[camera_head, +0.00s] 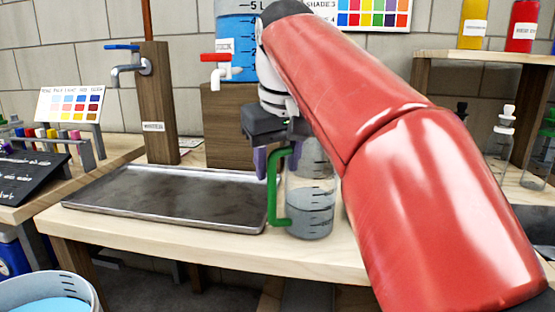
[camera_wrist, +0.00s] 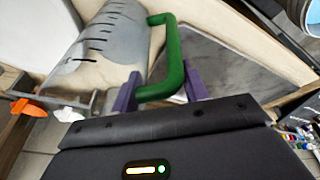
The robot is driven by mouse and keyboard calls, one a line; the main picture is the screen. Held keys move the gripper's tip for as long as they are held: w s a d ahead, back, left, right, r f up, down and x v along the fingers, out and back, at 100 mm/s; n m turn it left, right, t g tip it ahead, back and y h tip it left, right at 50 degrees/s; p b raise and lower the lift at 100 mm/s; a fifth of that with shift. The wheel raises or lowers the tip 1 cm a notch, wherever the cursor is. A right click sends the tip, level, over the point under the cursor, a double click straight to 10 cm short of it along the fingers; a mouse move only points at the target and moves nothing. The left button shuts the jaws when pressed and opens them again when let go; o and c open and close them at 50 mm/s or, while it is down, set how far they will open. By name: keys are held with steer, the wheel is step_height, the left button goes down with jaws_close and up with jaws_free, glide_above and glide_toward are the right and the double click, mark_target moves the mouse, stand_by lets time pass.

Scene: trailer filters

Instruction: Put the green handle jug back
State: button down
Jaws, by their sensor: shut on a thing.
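The clear jug (camera_head: 311,192) with the green handle (camera_head: 273,187) stands upright at the front of the wooden table, just right of the dark metal tray. It has dark level marks and holds some greyish liquid. My gripper (camera_head: 276,163) has its purple fingers at the handle, on the jug's left side. In the wrist view the jug (camera_wrist: 85,50) and its green handle (camera_wrist: 170,60) show, with the handle between the purple fingers of my gripper (camera_wrist: 158,92). The gripper is shut on the handle. I cannot tell whether the jug's base touches the table.
The tray (camera_head: 165,200) lies left of the jug, below a tap on a wooden post (camera_head: 157,105). A blue tank (camera_head: 236,50) with a red-handled tap stands on a wooden block behind. Bottles (camera_head: 500,135) stand at right. A bucket (camera_head: 50,293) is at lower left.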

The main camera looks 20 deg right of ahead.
steer(key=c, duration=0.7)
jaws_free()
steer(key=shift+o, duration=0.2)
